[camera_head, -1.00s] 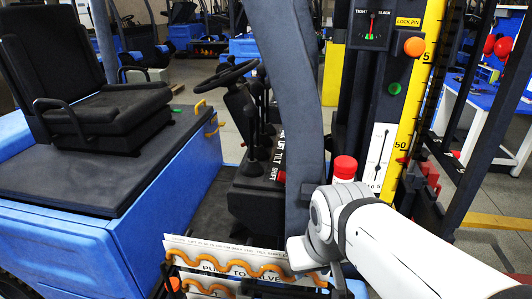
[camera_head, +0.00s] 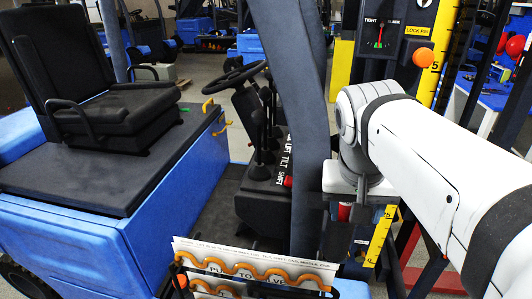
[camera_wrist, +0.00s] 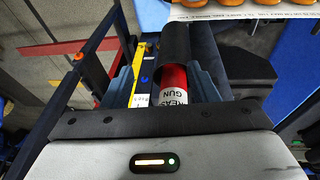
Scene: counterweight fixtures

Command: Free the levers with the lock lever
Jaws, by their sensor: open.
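The lever console (camera_head: 262,205) carries several upright black levers (camera_head: 262,135) and the labels LIFT, TILT and SHIFT. A small red knob (camera_head: 288,181) sticks out at its right side; I cannot tell whether this is the lock lever or its setting. My gripper (camera_head: 345,208) points down to the right of the console, beyond the dark post, and is partly hidden by my arm. In the wrist view my gripper (camera_wrist: 165,88) is open, with a red cylinder (camera_wrist: 172,78) with a white label showing between its fingers; contact is unclear.
A thick dark post (camera_head: 298,90) stands between console and gripper. Behind my arm are a yellow scale (camera_head: 378,240), an orange knob (camera_head: 423,57) by the LOCK PIN label and a TIGHT gauge (camera_head: 380,33). A black seat (camera_head: 100,100) and steering wheel (camera_head: 235,77) are at left.

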